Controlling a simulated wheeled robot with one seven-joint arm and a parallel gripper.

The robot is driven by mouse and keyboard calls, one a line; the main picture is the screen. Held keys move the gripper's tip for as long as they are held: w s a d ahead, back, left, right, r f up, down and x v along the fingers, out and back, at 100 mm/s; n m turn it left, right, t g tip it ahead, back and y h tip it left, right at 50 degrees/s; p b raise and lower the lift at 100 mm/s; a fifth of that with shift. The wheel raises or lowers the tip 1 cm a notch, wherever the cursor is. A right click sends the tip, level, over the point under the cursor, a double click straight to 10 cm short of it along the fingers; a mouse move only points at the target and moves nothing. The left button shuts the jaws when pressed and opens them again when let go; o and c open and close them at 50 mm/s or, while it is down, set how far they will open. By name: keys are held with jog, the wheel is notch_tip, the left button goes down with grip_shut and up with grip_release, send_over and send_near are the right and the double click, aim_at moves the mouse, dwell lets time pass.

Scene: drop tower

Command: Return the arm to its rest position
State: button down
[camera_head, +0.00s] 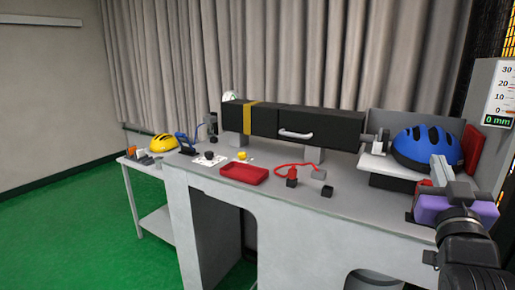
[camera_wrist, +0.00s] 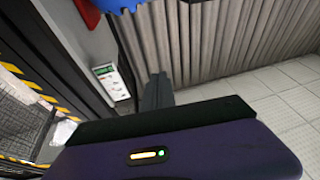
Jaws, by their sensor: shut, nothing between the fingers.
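My arm shows at the right edge of the head view, with the purple hand at the bench's right end. My gripper (camera_head: 440,170) points up and away, its grey fingers shut and empty, in front of the blue helmet (camera_head: 427,147) in the picture. Whether it touches anything there I cannot tell. In the wrist view the purple hand fills the bottom, and the closed fingers (camera_wrist: 156,92) stand out beyond it with nothing held. A sliver of the blue helmet (camera_wrist: 118,5) shows at the top of the wrist view.
The grey bench (camera_head: 350,190) carries a long black box (camera_head: 290,122), a red tray (camera_head: 243,173) and small parts. A yellow helmet (camera_head: 163,142) lies at the left. A gauge panel (camera_head: 497,95) reading 0 mm stands at the right. Green floor at the left is clear.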

jog(key=s+a+f+n+y, duration=0.2)
jog(key=s+a+f+y, duration=0.1)
jog(key=s+a+f, duration=0.45)
jog(key=s+a+f+n+y, duration=0.25)
jog(key=s+a+f, duration=0.25)
jog(key=s+f, duration=0.5)
jog(key=s+a+f+g+y, duration=0.1)
jog(key=s+f, duration=0.3)
jog(key=s, duration=0.4)
jog(key=s+a+f+g+y, duration=0.1)
jog(key=s+a+f+g, duration=0.1)
jog(key=s+f, duration=0.3)
jog(key=s+a+f+g+y, duration=0.1)
jog(key=s+f, duration=0.4)
jog(key=s, duration=0.6)
jog(key=shift+s+a+g, duration=0.25)
jog(key=shift+a+g, duration=0.25)
jog(key=shift+a, duration=0.5)
